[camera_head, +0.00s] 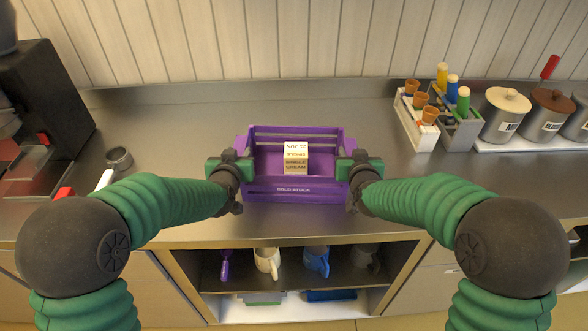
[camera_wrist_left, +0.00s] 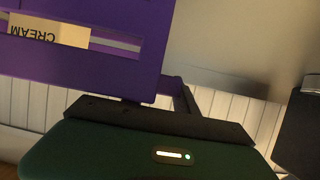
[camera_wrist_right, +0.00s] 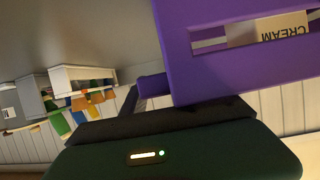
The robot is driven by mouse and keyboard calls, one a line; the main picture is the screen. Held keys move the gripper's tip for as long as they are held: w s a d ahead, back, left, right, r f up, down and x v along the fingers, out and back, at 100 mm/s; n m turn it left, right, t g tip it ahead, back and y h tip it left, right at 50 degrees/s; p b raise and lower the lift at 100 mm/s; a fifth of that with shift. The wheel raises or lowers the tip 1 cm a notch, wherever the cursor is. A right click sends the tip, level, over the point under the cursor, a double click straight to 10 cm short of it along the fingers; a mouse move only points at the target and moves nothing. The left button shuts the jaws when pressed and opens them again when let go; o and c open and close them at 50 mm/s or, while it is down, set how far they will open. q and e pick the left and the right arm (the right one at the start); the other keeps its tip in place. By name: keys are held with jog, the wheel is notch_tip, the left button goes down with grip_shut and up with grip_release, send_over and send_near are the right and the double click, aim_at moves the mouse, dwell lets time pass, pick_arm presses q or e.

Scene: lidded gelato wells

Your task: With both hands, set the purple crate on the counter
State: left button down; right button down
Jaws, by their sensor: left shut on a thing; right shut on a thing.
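The purple crate (camera_head: 293,190) is a slatted box at the middle of the steel counter (camera_head: 190,130), near its front edge. A cream carton (camera_head: 296,157) stands inside it. My left gripper (camera_head: 236,168) is shut on the crate's left end, and my right gripper (camera_head: 352,168) is shut on its right end. The crate's purple side fills part of the left wrist view (camera_wrist_left: 90,70) and the right wrist view (camera_wrist_right: 230,60). The crate looks level. I cannot tell whether its underside touches the counter.
A holder with cones and bottles (camera_head: 420,115) and lidded metal wells (camera_head: 503,115) stand at the right. A shelf with mugs (camera_head: 267,262) is below. The counter behind the crate is clear.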

pick_arm(q)
jog(key=shift+a, duration=0.2)
pick_arm(e)
jog(key=shift+a, duration=0.25)
pick_arm(q)
jog(key=shift+r, duration=0.15)
pick_arm(e)
jog(key=shift+r, duration=0.1)
